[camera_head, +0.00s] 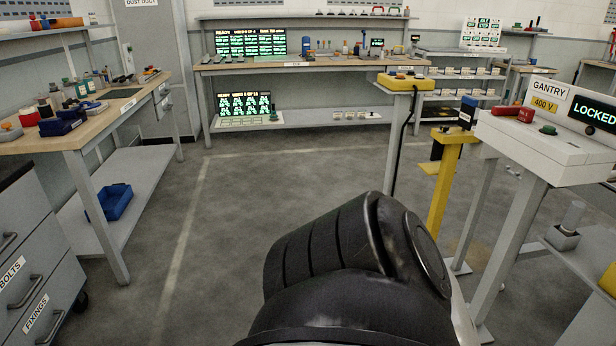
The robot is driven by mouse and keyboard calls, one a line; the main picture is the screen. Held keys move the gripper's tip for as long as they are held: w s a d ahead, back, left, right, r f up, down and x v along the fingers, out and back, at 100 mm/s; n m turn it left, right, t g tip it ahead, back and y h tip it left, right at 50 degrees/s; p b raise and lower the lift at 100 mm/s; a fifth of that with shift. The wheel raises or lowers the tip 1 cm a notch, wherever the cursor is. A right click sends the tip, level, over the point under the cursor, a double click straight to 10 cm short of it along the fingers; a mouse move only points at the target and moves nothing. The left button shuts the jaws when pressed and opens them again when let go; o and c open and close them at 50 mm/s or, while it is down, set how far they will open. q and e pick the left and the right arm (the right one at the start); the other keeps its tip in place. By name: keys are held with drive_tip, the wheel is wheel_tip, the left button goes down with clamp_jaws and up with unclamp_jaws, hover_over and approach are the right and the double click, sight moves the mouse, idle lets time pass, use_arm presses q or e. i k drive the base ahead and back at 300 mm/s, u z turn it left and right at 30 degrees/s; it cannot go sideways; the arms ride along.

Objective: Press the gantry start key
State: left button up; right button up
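The gantry console (532,145) is a pale sloped box on grey legs at the right. Its back panel carries a white GANTRY label (550,89), a yellow 400 V label (544,104) and a dark display reading LOCKED (594,114). A green button (548,129) sits on the console top, with red parts (512,113) behind it to the left. No start key lettering is readable. The console's right side is cut off by the picture edge. Neither gripper shows; only a black link of my own arm fills the lower middle.
A yellow control box (404,81) on a grey post stands left of the console. A yellow stand (441,190) is between them. A workbench (62,138) and drawers (27,275) line the left. The floor (230,220) in the middle is clear.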

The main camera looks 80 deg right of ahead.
sight(547, 128)
drive_tip(key=z, duration=4.35)
drive_tip(key=i, duration=1.65)
drive_tip(key=z, duration=0.25)
